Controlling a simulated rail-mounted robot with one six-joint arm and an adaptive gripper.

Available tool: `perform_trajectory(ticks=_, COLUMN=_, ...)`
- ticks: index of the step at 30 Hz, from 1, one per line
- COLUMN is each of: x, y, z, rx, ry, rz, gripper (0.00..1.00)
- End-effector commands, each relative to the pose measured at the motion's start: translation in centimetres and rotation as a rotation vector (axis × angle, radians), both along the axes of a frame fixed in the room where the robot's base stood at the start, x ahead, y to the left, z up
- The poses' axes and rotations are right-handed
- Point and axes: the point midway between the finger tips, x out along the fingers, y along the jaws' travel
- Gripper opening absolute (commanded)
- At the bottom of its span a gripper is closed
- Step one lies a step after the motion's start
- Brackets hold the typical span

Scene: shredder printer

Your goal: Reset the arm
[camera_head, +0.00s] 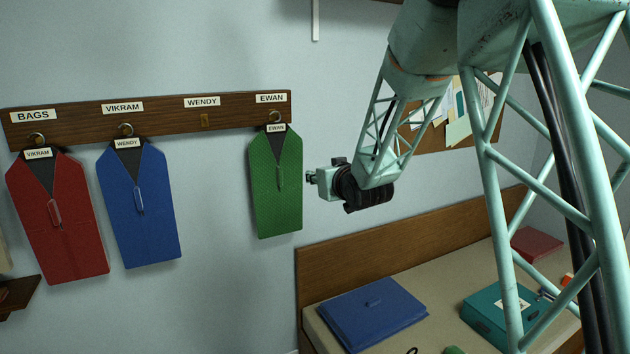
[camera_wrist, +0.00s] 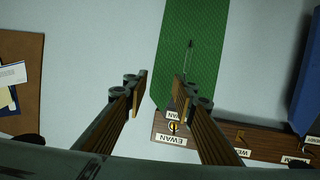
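My arm comes down from the top right in the head view. My gripper (camera_head: 311,177) points left at the wall, just right of the green bag (camera_head: 276,185) in the picture. In the wrist view my gripper (camera_wrist: 162,86) has its two wooden-looking fingers apart, with nothing held between them. The green bag (camera_wrist: 195,45) hangs beyond the fingertips there, partly covered by the right finger. No contact with it can be seen.
A wooden rack (camera_head: 170,117) holds a red bag (camera_head: 58,225), a blue bag (camera_head: 140,205) and the green one; the hook (camera_head: 205,121) under WENDY is bare. Below my gripper, a bench (camera_head: 425,278) carries a blue case (camera_head: 372,310) and a teal box (camera_head: 490,310). A pinboard (camera_head: 432,137) is behind my arm.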

Motion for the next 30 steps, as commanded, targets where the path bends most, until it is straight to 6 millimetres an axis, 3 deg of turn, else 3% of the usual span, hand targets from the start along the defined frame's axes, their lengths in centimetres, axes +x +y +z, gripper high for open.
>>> perform_trajectory(ticks=17, x=-8.5, y=-6.3, z=2.7, rx=-0.064, ry=0.163, rz=-0.092, gripper=0.24)
perform_trajectory(ticks=30, x=-16.7, y=-10.5, z=3.6, rx=-0.097, ry=0.294, rz=-0.155, gripper=0.24)
